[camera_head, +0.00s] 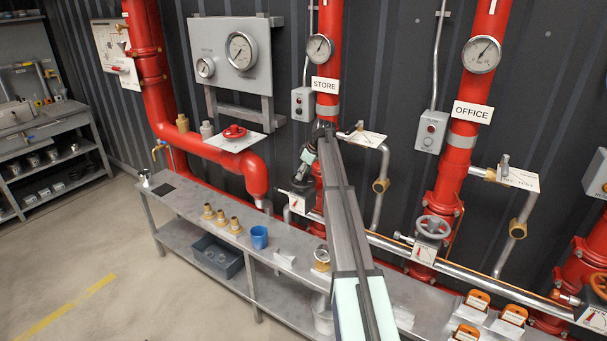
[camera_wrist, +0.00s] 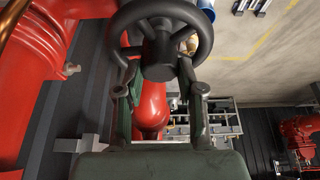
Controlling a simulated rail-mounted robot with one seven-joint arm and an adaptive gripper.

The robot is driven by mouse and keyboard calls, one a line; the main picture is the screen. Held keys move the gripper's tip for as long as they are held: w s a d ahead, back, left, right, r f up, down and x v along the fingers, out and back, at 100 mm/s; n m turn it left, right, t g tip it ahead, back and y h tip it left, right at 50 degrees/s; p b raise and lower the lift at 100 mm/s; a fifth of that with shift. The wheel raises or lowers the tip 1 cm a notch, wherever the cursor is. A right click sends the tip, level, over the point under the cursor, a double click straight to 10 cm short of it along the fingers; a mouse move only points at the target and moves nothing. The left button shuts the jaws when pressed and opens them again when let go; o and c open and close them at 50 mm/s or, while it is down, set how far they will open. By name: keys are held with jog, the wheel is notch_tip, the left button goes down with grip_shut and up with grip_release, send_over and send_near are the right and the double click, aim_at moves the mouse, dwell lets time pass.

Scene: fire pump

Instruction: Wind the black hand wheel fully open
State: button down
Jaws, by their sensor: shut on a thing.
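The black hand wheel (camera_wrist: 162,48) fills the top middle of the wrist view, with its round rim and central hub facing me. My gripper (camera_wrist: 160,66) has one finger on each side of the hub, at the near part of the wheel, and is shut on it. In the head view my gripper (camera_head: 304,170) is low on the riser marked STORE (camera_head: 325,85). There, my arm and gripper hide most of the wheel, and I cannot tell how far it is turned.
A steel bench (camera_head: 185,205) runs below the pipes, holding brass fittings (camera_head: 221,217) and a blue cup (camera_head: 259,237). A red hand wheel (camera_head: 235,131) is to the left. A grey hand wheel (camera_head: 433,227) is on the OFFICE riser (camera_head: 487,20) to the right. Open floor lies front left.

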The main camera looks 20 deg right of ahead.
jog(key=n, duration=0.2)
jog(key=n+g+y, duration=0.1)
jog(key=shift+w+d+f+n, duration=0.1)
jog(key=shift+w+n, duration=0.05)
jog(key=shift+n, duration=0.65)
jog(key=shift+g+b, duration=0.3)
jog(key=shift+n+g+y, duration=0.3)
jog(key=shift+n, duration=0.8)
jog(key=n+g+b, duration=0.1)
jog(key=n, duration=0.1)
jog(key=shift+w+n, duration=0.1)
jog(key=shift+n, duration=0.3)
jog(key=n+g, duration=0.1)
jog(key=n, duration=0.2)
